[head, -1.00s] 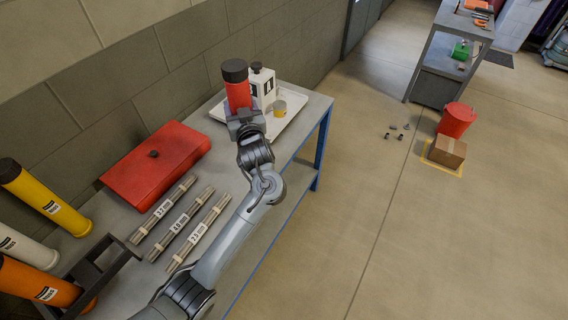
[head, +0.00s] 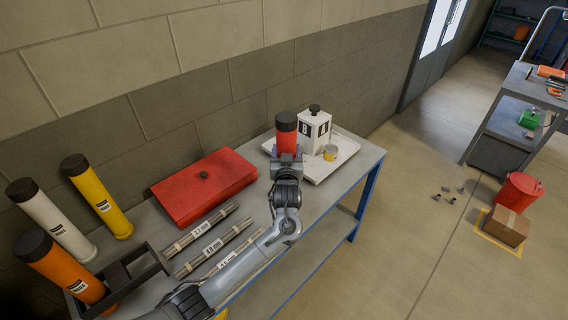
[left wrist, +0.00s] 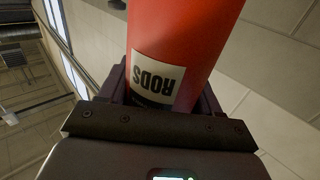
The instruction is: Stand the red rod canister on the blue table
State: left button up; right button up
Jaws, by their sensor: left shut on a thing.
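The red rod canister (head: 287,142) has a black cap and is upright at the far part of the blue-framed table (head: 331,200). My left gripper (head: 286,160) is shut on the canister's body. In the left wrist view the red canister (left wrist: 178,40), with its "RODS" label, sits between the jaws of my left gripper (left wrist: 165,98). The canister's lower end is hidden behind the gripper, so I cannot tell whether it touches the table. My right gripper is not in view.
A white tray (head: 343,158) with a white box (head: 315,128) and a yellow tin (head: 330,153) is close right of the canister. A red case (head: 203,186), rod bundles (head: 212,240) and a black rack (head: 128,272) with orange (head: 62,268), white (head: 52,220) and yellow (head: 98,196) canisters are left.

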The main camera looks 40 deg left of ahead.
pick_arm(q)
jog(key=f, duration=0.2)
jog(key=a+f, duration=0.1)
jog(key=f, duration=0.1)
jog(key=shift+f+b, duration=0.25)
jog(key=shift+b, duration=0.15)
jog(key=shift+f, duration=0.2)
jog(key=o, duration=1.5)
jog(key=shift+d, duration=0.1)
jog(key=shift+r, duration=0.1)
